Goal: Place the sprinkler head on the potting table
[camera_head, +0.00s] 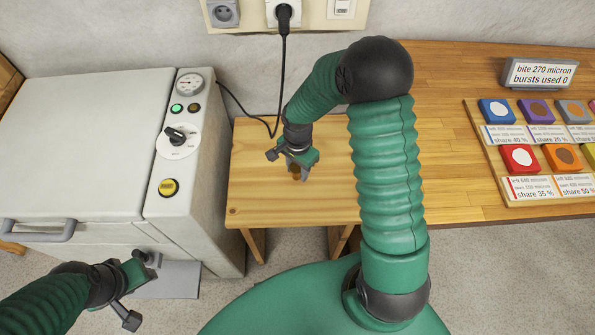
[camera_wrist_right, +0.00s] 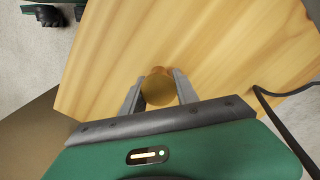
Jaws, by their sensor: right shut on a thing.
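The sprinkler head (camera_wrist_right: 158,88) is a small round brass-coloured piece between the fingers of my right gripper (camera_wrist_right: 157,92) in the wrist view. In the head view, my right gripper (camera_head: 299,172) points down over a small low wooden table (camera_head: 252,205), with a bit of the brass piece (camera_head: 294,169) showing between its fingers. I cannot tell whether the piece touches the tabletop. A larger wooden bench (camera_head: 450,190) stands to the right; which one is the potting table is not marked. My left gripper (camera_head: 143,290) is open and empty at lower left, in front of the white machine.
A white machine (camera_head: 85,140) with gauge, dial and yellow button stands left of the small table. A black cord (camera_head: 281,85) hangs from the wall socket behind it. The bench holds a tray of coloured blocks (camera_head: 500,175) and a small sign (camera_head: 540,73). The small table's front left is clear.

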